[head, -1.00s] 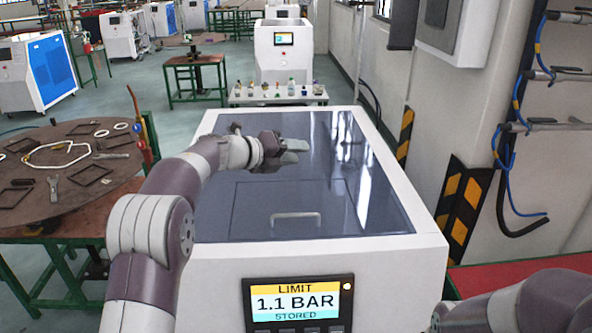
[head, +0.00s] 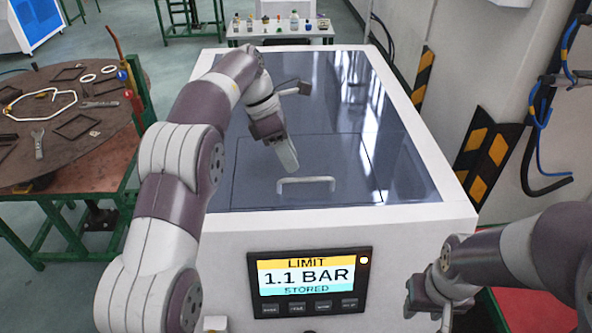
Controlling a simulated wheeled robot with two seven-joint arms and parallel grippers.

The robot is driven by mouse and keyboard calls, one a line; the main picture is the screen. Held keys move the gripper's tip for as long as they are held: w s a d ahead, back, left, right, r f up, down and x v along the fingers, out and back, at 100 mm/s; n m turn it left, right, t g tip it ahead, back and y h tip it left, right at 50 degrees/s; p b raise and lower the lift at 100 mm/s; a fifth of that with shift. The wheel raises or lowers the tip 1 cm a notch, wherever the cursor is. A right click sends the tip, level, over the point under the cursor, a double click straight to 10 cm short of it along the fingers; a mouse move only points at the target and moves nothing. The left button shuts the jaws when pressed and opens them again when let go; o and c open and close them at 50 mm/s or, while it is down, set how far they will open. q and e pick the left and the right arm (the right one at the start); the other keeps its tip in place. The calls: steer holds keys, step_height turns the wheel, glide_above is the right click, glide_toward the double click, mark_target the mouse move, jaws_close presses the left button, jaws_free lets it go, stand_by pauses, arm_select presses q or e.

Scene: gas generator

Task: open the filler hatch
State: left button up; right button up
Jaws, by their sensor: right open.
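The gas generator (head: 230,228) is a white cabinet with a dark glossy top. The filler hatch (head: 345,160) is a dark panel outlined in that top, lying flat and flush. Its pale bar handle (head: 305,181) is near the front edge. My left gripper (head: 289,163) points down over the hatch, just behind and left of the handle, apparently apart from it. Its fingers overlap in this view, so their gap is hidden. My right gripper (head: 432,308) is open and low at the front right, beside the cabinet, away from the hatch.
The front display (head: 308,283) reads LIMIT 1.1 BAR STORED. A round table (head: 90,150) with tools and gaskets stands left. A small white table (head: 280,31) with bottles is behind. A striped wall guard (head: 484,165) stands right. The rear of the top is clear.

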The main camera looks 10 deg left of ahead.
mark_target(301, 179)
arm_select(q)
steer(key=d+f, duration=0.1)
steer(key=s+f, duration=0.1)
steer(key=f, duration=0.1)
steer(key=shift+d, duration=0.4)
steer(key=shift+f, duration=0.1)
steer(key=shift+w+f, duration=0.1)
steer(key=shift+f, duration=0.1)
arm_select(e)
steer(key=shift+s+r, duration=0.15)
steer(key=shift+r, duration=0.2)
